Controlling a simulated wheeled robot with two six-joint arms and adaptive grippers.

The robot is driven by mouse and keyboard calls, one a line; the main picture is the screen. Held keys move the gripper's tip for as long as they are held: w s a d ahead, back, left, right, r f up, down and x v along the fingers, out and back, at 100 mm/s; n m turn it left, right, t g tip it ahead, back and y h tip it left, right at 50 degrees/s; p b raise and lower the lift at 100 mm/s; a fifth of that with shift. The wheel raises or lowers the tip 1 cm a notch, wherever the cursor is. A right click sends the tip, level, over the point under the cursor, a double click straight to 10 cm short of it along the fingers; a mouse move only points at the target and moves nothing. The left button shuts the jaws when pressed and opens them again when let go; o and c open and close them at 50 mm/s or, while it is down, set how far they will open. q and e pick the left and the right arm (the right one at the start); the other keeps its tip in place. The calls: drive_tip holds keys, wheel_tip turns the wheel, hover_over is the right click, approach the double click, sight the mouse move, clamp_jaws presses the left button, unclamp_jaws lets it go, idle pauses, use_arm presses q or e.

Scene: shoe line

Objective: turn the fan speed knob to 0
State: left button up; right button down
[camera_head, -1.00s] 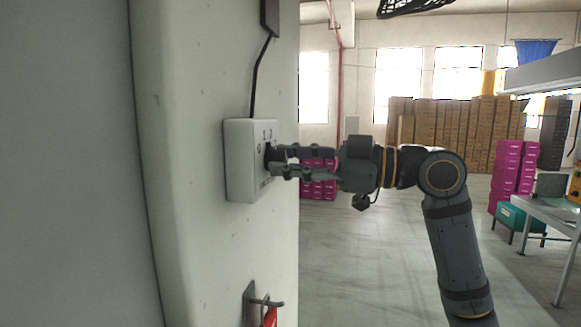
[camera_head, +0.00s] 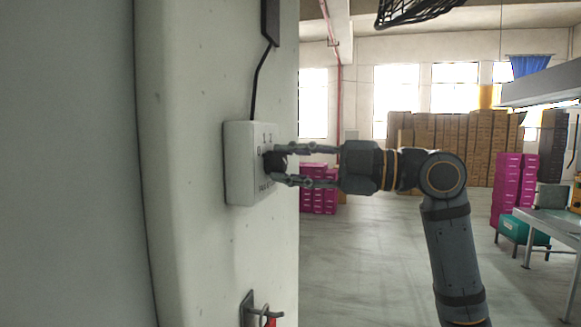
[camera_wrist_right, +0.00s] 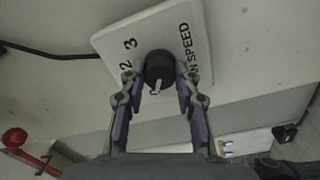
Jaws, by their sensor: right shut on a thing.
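The fan speed knob (camera_head: 274,162) is a round black knob on a white control box (camera_head: 238,165) fixed to the pale column. In the right wrist view the knob (camera_wrist_right: 159,66) has a white pointer directed toward the bottom of the picture. The digits 2 and 3 and part of the word SPEED show on the box (camera_wrist_right: 182,25) there; the digit at the pointer's end is hidden. My right gripper (camera_head: 275,166) is shut on the knob, one finger above and one below in the head view. It also shows in the right wrist view (camera_wrist_right: 157,80). My left gripper is out of view.
A black cable (camera_head: 256,82) runs up from the box. Below it a hook (camera_head: 262,312) with something red sticks out from the column. Magenta boxes (camera_head: 318,190) and a grey table (camera_head: 552,228) stand well behind. The floor between is open.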

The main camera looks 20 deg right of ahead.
idle(0.5)
drive_tip(key=c, duration=1)
unclamp_jaws()
drive_tip(key=shift+s+d, duration=0.25)
drive_tip(key=shift+d, duration=0.3)
drive_tip(key=shift+v, duration=3.2)
drive_tip(key=shift+s, duration=0.1)
